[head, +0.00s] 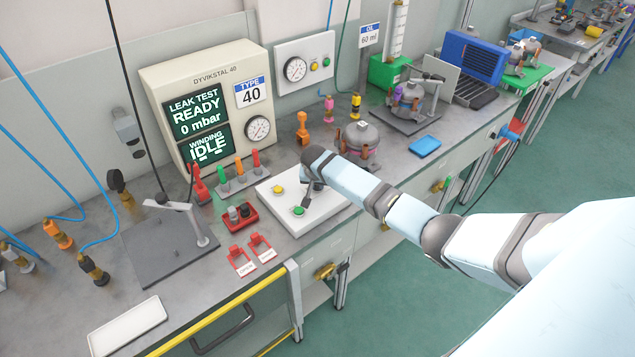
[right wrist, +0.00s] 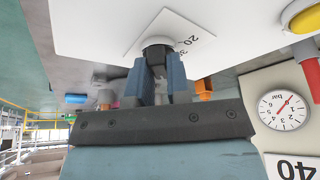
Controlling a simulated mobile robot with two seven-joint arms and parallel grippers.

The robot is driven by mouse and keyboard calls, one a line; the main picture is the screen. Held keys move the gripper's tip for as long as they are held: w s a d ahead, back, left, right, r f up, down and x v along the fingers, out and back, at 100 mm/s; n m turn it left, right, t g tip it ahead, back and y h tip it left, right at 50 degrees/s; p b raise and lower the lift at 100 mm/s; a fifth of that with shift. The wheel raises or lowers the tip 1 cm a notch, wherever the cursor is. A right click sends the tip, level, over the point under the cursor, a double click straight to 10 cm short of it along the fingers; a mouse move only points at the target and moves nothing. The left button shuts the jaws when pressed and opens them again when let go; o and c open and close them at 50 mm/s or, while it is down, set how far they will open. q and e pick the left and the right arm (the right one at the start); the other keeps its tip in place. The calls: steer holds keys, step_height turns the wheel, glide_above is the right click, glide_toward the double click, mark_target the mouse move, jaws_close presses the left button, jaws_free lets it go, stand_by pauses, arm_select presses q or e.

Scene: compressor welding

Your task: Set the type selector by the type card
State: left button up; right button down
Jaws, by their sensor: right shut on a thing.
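The type card (head: 251,92) on the cream tester reads "TYPE 40"; its "40" also shows at the lower right of the right wrist view (right wrist: 297,168). My right gripper (right wrist: 156,72) is shut on the knob. In the head view my right gripper (head: 314,186) is over the white control box (head: 325,212), and my arm hides the knob. My left gripper is not in view.
The box carries a yellow button (head: 278,189) and a green button (head: 298,211). Left of it are a red tray (head: 240,218) and red tags (head: 241,261). A round compressor (head: 361,138) stands behind my arm. The tester screen (head: 198,115) reads "READY 0 mbar".

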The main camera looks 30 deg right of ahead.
steer(key=c, duration=1.1)
jaws_free()
steer(key=b+v, duration=0.1)
steer(key=v, duration=1.2)
steer(key=shift+s+a+r, duration=0.1)
steer(key=shift+r, duration=0.2)
